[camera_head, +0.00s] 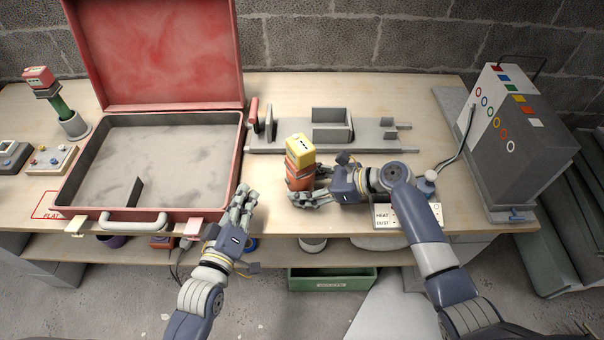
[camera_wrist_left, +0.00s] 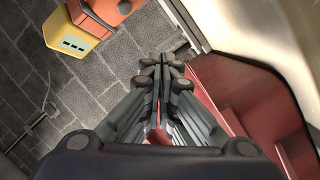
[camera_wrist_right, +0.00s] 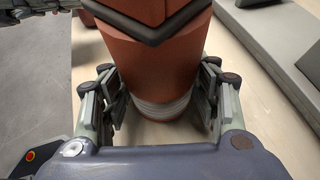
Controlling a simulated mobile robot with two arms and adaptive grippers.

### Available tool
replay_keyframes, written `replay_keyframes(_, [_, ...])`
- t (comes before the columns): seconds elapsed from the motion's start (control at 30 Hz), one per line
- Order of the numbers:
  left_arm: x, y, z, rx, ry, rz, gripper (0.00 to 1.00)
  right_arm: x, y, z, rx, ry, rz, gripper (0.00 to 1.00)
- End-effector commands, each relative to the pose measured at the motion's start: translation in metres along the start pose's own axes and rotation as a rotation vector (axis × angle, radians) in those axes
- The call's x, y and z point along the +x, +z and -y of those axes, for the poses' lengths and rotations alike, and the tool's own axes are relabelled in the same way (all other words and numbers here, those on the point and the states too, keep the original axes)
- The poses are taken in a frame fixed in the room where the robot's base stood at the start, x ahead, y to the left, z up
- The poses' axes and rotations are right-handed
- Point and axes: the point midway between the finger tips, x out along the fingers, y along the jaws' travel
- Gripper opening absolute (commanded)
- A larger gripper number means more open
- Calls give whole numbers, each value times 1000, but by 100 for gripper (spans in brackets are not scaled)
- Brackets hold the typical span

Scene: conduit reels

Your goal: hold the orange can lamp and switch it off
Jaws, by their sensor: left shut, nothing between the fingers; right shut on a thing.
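The orange can lamp (camera_head: 299,178) stands upright near the front edge of the bench, with a yellow head (camera_head: 300,146) on top. My right gripper (camera_head: 312,197) is shut around its lower body from the right. In the right wrist view the orange can (camera_wrist_right: 158,65) is between the fingers, with a grey ribbed band near its bottom. I cannot tell whether its base touches the bench. My left gripper (camera_head: 243,198) is shut and empty, left of the lamp and apart from it. The left wrist view shows the lamp's yellow head (camera_wrist_left: 72,40) at upper left. I cannot make out a switch.
An open red case (camera_head: 240,165) lies left of my left gripper. A grey fixture (camera_head: 331,125) sits behind the lamp. A grey box with coloured rings (camera_head: 510,130) stands right. A green lamp with a red head (camera_head: 40,78) is far left. A label plate (camera_head: 382,216) lies by my right arm.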

Motion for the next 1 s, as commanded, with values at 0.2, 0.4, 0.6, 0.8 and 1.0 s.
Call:
replay_keyframes(0.2, [0, 0, 0, 0, 0, 0, 0, 0, -2, 0, 2, 1, -4, 28])
replay_keyframes(0.4, [0, 0, 0, 0, 0, 0, 0, 0, -2, 0, 2, 1, -3, 80])
replay_keyframes(0.6, [0, 0, 0, 0, 0, 0, 0, 0, -1, 0, 1, 0, -1, 80])
replay_keyframes(0.8, [0, 0, 0, 0, 0, 0, 0, -8, -1, 1, 0, -2, -1, 80])
replay_keyframes(1.0, [0, 0, 0, 0, 0, 0, 0, -45, -2, 1, -1, -3, -3, 80])
